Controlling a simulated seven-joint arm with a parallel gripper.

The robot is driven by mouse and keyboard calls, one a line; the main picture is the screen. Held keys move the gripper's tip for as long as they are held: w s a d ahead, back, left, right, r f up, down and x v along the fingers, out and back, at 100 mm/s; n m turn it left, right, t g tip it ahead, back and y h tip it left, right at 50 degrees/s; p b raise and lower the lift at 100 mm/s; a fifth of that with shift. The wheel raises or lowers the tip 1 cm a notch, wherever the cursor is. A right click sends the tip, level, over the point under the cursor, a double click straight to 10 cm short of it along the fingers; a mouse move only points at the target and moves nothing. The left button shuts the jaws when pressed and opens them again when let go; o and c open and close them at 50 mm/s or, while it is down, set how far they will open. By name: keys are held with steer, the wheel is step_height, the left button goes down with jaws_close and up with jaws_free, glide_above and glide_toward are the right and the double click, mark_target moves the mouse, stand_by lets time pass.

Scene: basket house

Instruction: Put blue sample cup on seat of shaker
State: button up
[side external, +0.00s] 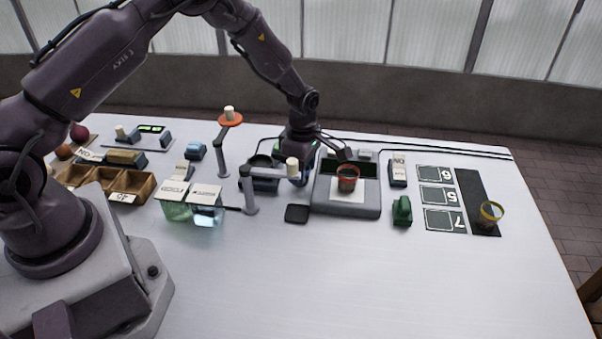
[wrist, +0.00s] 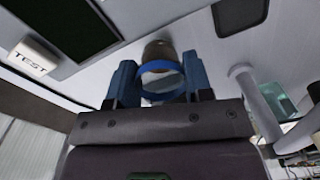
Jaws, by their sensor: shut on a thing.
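The blue sample cup (wrist: 162,82), with a bright blue rim and a brownish body, is between the two blue fingers of my gripper (wrist: 160,84) in the wrist view. The fingers are shut on it. In the side view my gripper (side external: 303,165) is low over the table, between two grey devices, and the cup is mostly hidden. The device to the left, with a dark round recess (side external: 262,162), may be the shaker; my arm and a lamp-like post partly cover it. I cannot tell whether the cup touches anything below.
A grey station (side external: 345,209) to the right holds a red-rimmed cup (side external: 347,178). A post with a cream knob (side external: 292,164) stands close to my gripper. A black pad (side external: 297,213) and a green block (side external: 402,210) lie nearby. A yellow-rimmed cup (side external: 490,214) stands far right. The front table is clear.

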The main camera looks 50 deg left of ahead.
step_height(320, 180, up, 8)
steer(key=s+a+r, duration=0.2)
steer(key=s+a, duration=0.4)
steer(key=a, duration=0.1)
steer(key=shift+w+a+f, duration=0.1)
steer(key=shift+f, duration=1.55)
steer(key=shift+a+f, duration=0.1)
steer(key=shift+f, duration=1.55)
steer(key=shift+f, duration=0.25)
steer(key=o, duration=1.4)
steer(key=shift+o, duration=0.2)
steer(key=shift+r, duration=0.1)
step_height(320, 180, up, 8)
